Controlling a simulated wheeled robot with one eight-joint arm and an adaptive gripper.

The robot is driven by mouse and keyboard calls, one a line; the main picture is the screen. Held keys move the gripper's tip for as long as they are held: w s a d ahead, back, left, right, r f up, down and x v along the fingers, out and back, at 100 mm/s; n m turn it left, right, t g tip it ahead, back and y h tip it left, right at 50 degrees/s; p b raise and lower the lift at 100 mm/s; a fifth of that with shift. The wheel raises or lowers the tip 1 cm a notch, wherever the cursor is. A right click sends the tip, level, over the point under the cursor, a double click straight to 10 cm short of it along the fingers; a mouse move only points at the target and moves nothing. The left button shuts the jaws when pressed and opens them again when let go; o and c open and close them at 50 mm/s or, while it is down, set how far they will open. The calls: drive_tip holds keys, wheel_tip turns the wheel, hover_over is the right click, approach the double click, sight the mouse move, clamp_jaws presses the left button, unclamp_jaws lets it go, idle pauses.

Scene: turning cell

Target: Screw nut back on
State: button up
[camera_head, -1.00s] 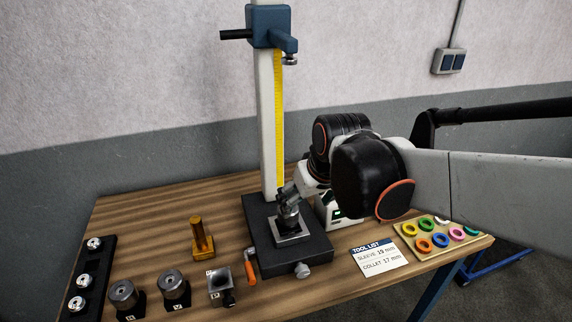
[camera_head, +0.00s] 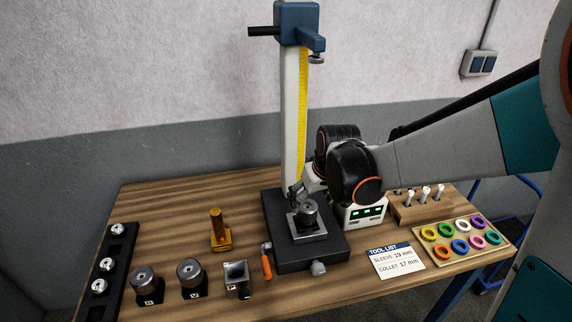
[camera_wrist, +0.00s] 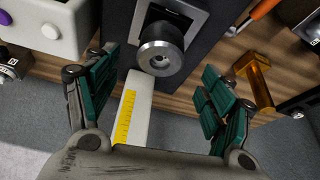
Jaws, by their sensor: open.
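A round steel nut with a dark central hole (camera_head: 309,209) sits on top of the square holder (camera_head: 318,236) on the dark press base (camera_head: 325,258). In the wrist view the nut (camera_wrist: 160,49) lies ahead, roughly between my fingers. My gripper (camera_wrist: 160,64) is open, its teal fingers apart on both sides with nothing held. In the head view my gripper (camera_head: 297,191) is small, just behind and above the nut, partly hidden by my wrist. The nut looks apart from the fingers. Whether it is threaded down tight cannot be told.
The press column (camera_head: 294,120) rises close behind the holder. Two knurled parts on black stands (camera_head: 146,284), a brass post (camera_head: 219,232) and an orange-handled tool (camera_head: 266,262) are left. A box with green lights (camera_head: 366,214), a pin rack (camera_head: 422,207) and a ring tray (camera_head: 463,240) are right.

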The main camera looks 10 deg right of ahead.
sight(307, 207)
drive_tip(key=b+x, duration=0.1)
drive_tip(key=x, duration=0.5)
drive_tip(key=c, duration=1.2)
drive_tip(key=m+h, duration=0.1)
drive_tip(key=m, duration=0.1)
drive_tip(key=m+b, duration=0.1)
drive_tip(key=m, duration=0.2)
drive_tip(key=shift+a+h, duration=0.1)
drive_tip(key=shift+h, duration=0.3)
drive_tip(key=shift+c, duration=0.2)
drive_tip(key=m, duration=0.2)
drive_tip(key=m+h, duration=0.1)
drive_tip(key=m, duration=0.1)
drive_tip(key=shift+g+h, duration=0.3)
drive_tip(key=shift+g, duration=0.1)
